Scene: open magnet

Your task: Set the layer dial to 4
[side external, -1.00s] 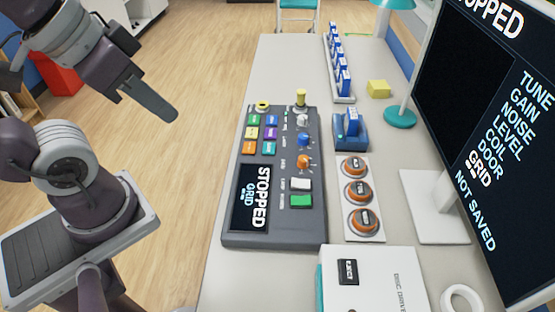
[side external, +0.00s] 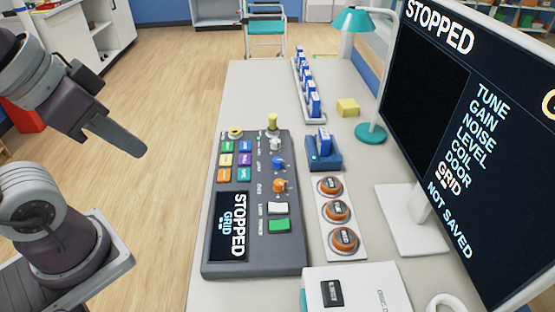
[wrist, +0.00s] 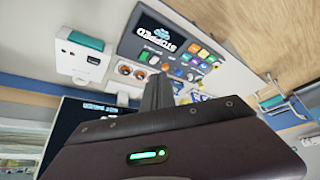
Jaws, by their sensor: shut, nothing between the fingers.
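A dark grey console (side external: 252,268) lies on the table. It carries a white knob (side external: 275,144), a blue knob (side external: 278,163) and an orange knob (side external: 279,186) in a column. Their labels are too small to read, so I cannot tell which is the layer dial or its setting. The console screen (side external: 232,228) reads STOPPED and GRID. My gripper (side external: 140,150) is shut and empty, in the air left of the console, touching nothing. In the wrist view, my gripper (wrist: 158,92) points toward the console (wrist: 140,50).
Coloured buttons (side external: 235,160), a yellow-topped lever (side external: 272,122), and white and green keys (side external: 279,225) share the console. To its right are three orange dials (side external: 337,211), a blue holder (side external: 324,155) and the monitor (side external: 425,205). A white box (side external: 375,285) stands in front.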

